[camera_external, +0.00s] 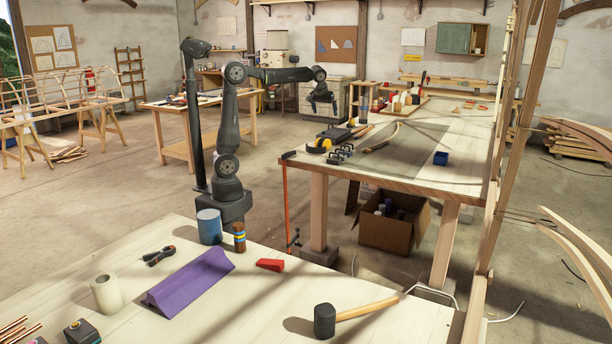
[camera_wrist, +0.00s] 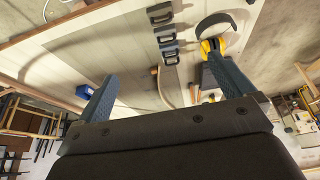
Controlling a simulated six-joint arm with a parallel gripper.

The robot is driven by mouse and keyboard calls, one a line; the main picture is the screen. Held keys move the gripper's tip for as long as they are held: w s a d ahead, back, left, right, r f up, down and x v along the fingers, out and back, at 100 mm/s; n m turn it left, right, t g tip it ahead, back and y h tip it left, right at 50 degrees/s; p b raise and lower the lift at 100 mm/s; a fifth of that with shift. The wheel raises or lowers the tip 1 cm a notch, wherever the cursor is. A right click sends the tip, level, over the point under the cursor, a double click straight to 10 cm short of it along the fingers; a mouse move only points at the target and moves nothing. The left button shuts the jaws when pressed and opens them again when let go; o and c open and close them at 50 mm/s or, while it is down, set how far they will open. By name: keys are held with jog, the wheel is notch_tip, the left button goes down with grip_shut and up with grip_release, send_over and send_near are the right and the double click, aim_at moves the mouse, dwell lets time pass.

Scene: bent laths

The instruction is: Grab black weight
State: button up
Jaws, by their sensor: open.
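Several small dark, handled blocks, which look like the black weights, lie in a row on the far workbench (camera_external: 405,172). They show in the external view (camera_external: 342,153) and at the top middle of the wrist view (camera_wrist: 165,34). One looks black and others bluish-grey; I cannot tell which is meant. My gripper (camera_external: 322,106) hangs above the bench's left part, pointing down, well clear of the blocks. Its two fingers are spread wide with nothing between them in the wrist view (camera_wrist: 161,72).
Yellow earmuffs (camera_external: 321,146) lie left of the blocks, and a curved wooden piece (camera_external: 381,139) lies to the right. A blue box (camera_external: 441,158) stands farther right. A black mallet (camera_external: 325,320) and a purple block (camera_external: 190,282) lie on the near table. Tall wooden uprights (camera_external: 497,180) stand at right.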

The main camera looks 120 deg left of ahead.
jog(key=shift+a, duration=0.1)
jog(key=h, duration=0.5)
send_over(334, 159)
notch_tip(334, 159, down, 13)
jog(key=f, duration=1.2)
jog(key=shift+a, duration=0.25)
jog(key=shift+d+f, duration=0.15)
jog(key=shift+f, duration=2.6)
